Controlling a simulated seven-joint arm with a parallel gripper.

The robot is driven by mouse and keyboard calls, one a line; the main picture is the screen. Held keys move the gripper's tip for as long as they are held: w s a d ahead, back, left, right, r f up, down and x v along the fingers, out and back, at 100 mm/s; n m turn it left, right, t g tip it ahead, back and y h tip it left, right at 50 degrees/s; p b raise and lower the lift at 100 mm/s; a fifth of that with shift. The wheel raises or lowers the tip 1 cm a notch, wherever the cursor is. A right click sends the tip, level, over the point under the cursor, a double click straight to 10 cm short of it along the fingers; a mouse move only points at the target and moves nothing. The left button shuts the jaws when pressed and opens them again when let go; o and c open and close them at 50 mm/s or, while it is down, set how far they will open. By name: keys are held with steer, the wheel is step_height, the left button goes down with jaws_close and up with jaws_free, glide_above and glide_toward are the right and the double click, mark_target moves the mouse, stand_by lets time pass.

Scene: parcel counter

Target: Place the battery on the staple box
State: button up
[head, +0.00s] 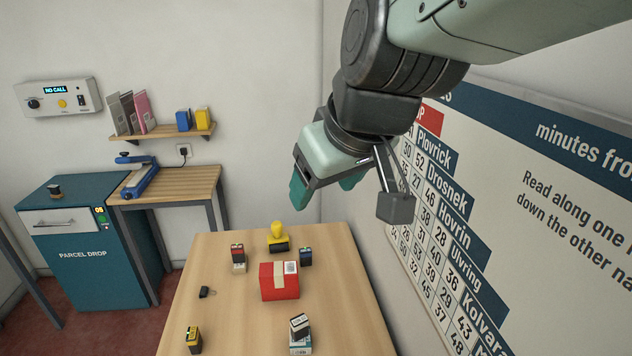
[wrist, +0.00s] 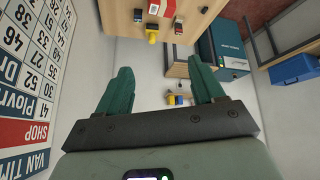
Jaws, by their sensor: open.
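Several small blocks stand on the wooden table, and their labels are too small to read, so I cannot tell for certain which is the battery or the staple box. A yellow-and-black block (head: 194,341) stands at the front left. A red-and-black block (head: 238,251) sits on a small cream box (head: 239,268). A dark block with a pale label (head: 299,325) rests on a white-and-teal box (head: 300,346). A dark blue-and-black block (head: 306,256) stands right of centre. My gripper (head: 325,190) is open and empty, high above the table's back; its spread fingers show in the wrist view (wrist: 162,90).
A red parcel (head: 279,287) stands mid-table, with a yellow-handled stamp (head: 278,239) behind it. A small black object (head: 206,292) lies to the left. The table (head: 235,315) has bare wood at front centre. A wall with a timetable board (head: 545,190) is close on the right.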

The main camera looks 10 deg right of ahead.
steer(key=s+d+m+g+h, duration=0.1)
steer(key=s+d+m, duration=0.3)
steer(key=s, duration=0.7)
steer(key=shift+s+m+h, duration=0.25)
steer(key=shift+m+h, duration=0.05)
steer(key=shift+h, duration=0.2)
